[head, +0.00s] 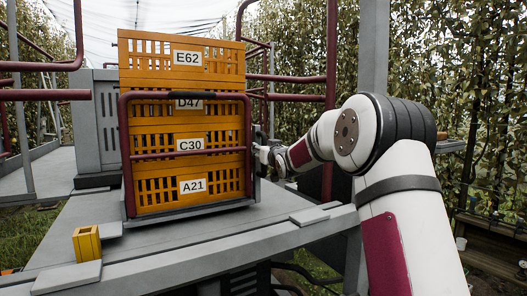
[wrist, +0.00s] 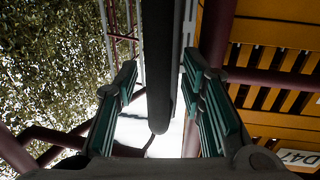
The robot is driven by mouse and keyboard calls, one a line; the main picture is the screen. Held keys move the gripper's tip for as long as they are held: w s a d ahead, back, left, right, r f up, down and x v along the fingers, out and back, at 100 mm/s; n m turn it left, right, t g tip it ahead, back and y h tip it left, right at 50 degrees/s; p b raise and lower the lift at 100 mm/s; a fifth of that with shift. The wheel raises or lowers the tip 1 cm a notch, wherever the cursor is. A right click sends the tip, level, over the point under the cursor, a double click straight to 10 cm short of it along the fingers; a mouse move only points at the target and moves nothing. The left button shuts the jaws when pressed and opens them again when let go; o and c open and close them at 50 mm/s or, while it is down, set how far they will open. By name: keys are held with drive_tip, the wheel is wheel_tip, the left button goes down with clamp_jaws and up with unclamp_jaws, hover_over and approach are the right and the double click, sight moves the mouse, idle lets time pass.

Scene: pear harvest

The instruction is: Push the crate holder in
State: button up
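The crate holder (head: 127,165) is a dark red tubular frame on a grey base, standing upright around the front of a stack of yellow crates (head: 191,125) in the head view. The crates carry labels E62, D47, C30 and A21. My gripper (head: 262,152) is at the holder's right side, about mid-height. In the wrist view my gripper (wrist: 160,78) is open, its teal-padded fingers apart. A dark bar (wrist: 160,60) runs between the fingers; I cannot tell whether they touch it. Crate slats (wrist: 275,70) show at right.
A grey platform (head: 160,245) lies under the holder, with a small yellow block (head: 87,243) at its front left. Dark red rails (head: 331,80) and a grey post (head: 373,50) stand behind and to the right. Leafy trees (head: 460,80) fill the right side.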

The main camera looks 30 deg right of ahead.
drive_tip(key=s+a, duration=0.2)
drive_tip(key=s, duration=0.9)
drive_tip(key=shift+s, duration=0.4)
